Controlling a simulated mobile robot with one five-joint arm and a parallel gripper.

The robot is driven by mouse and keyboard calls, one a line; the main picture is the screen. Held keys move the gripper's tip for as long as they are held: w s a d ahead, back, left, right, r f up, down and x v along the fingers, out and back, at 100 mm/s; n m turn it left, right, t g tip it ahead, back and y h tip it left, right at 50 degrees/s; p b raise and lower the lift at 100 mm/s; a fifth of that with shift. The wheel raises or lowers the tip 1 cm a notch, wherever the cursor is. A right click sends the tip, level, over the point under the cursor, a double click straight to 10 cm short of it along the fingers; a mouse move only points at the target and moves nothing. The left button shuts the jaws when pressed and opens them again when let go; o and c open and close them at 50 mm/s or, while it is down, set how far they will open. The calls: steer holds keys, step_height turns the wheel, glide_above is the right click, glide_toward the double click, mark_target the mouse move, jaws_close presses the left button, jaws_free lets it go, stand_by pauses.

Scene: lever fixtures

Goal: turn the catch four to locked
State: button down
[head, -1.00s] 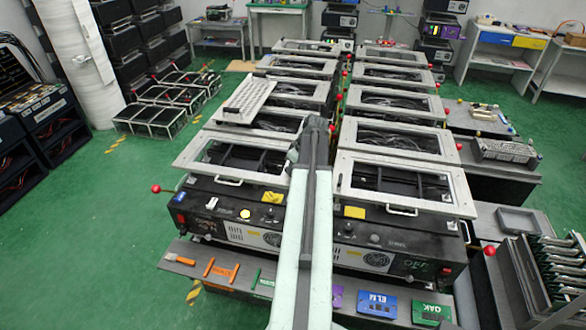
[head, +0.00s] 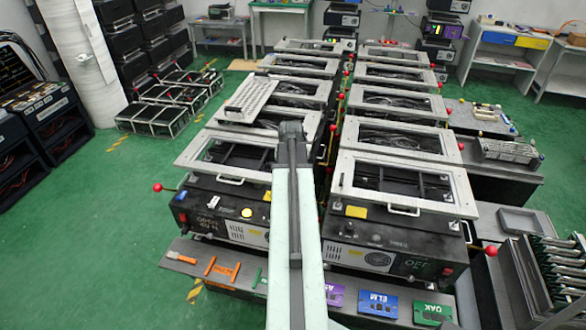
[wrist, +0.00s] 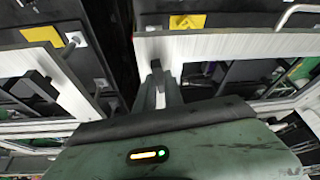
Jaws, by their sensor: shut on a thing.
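My gripper (wrist: 158,84) shows in the wrist view, its two fingers closed around a small dark grey block (wrist: 157,70), which I take to be the catch lever. The block stands at the edge of a pale frame (wrist: 225,46). No number shows on it, so I cannot read which catch it is or confirm its position. In the head view my arm reaches forward over the gap between the two rows of units, and its end hides the fingers and the catch.
Black units with pale window frames stand in two rows, with a left front frame (head: 190,150) and right front frame (head: 345,180). Red ball knobs (head: 491,251) stick out at the sides. Coloured tags (head: 377,303) lie on the front shelf. Green floor (head: 80,220) is clear at left.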

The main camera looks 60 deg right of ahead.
steer(key=shift+w+a+m+g, duration=0.1)
steer(key=shift+m+g, duration=0.3)
steer(key=shift+m, duration=0.7)
steer(key=c, duration=1.4)
jaws_free()
steer(key=shift+c, duration=0.2)
steer(key=w+p+v, duration=0.1)
steer(key=p+v, duration=0.6)
steer(key=shift+s+a+r, duration=0.25)
steer(key=shift+s+r, duration=0.1)
steer(key=shift+s, duration=0.2)
